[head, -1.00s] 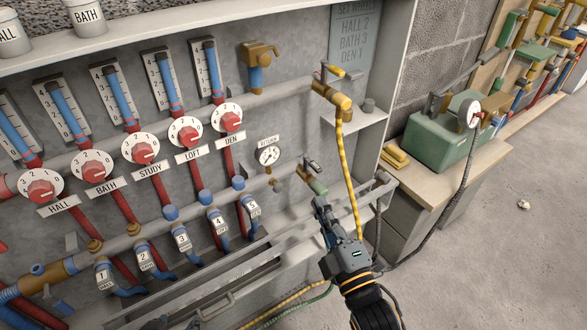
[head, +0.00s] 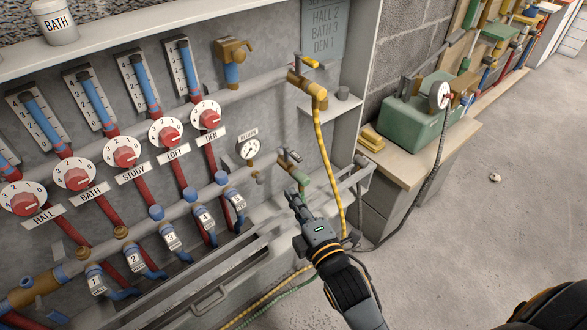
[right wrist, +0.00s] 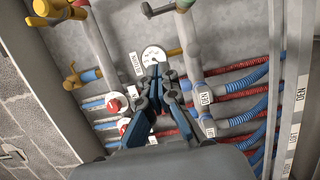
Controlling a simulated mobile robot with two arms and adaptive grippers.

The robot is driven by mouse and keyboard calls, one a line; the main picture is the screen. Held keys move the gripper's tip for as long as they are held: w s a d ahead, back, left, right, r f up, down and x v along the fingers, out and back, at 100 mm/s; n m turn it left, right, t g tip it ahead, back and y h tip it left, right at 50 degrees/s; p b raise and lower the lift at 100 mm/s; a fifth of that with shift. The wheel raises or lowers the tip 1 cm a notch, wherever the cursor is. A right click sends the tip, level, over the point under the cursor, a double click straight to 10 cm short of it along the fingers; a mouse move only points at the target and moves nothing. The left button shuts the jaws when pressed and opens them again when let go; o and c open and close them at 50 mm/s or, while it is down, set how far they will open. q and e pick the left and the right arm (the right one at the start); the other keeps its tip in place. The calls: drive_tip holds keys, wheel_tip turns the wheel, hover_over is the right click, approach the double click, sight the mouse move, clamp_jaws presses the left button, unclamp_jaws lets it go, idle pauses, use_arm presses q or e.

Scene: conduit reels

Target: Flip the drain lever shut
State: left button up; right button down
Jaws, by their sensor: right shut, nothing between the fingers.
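The drain valve, brass with a green hose end (head: 304,179), sits at the right end of the lower pipe. Its small grey lever (head: 292,155) is on top, slanting down to the right. The lever also shows at the top edge of the right wrist view (right wrist: 160,9), partly cut off. My right gripper (head: 293,192) is shut and empty, just below and left of the valve's green end, and I see no contact with the lever. In the right wrist view its fingertips (right wrist: 158,70) are together in front of the return gauge (right wrist: 153,55). My left gripper is out of view.
The upper valve (head: 306,84) has a yellow lever, and its yellow hose (head: 328,165) hangs close right of my gripper. A grey trough rail (head: 230,260) runs below the pipes. A green pump box (head: 412,122) stands on the right bench.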

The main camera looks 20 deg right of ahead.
sight(296, 157)
use_arm(q)
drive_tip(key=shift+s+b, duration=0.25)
drive_tip(key=shift+b, duration=0.6)
use_arm(e)
drive_tip(key=shift+w+d, duration=0.5)
drive_tip(key=shift+w, duration=0.95)
drive_tip(key=shift+w+d, duration=0.5)
drive_tip(key=shift+w, duration=1)
drive_tip(key=shift+w+d, duration=0.5)
drive_tip(key=shift+w, duration=0.95)
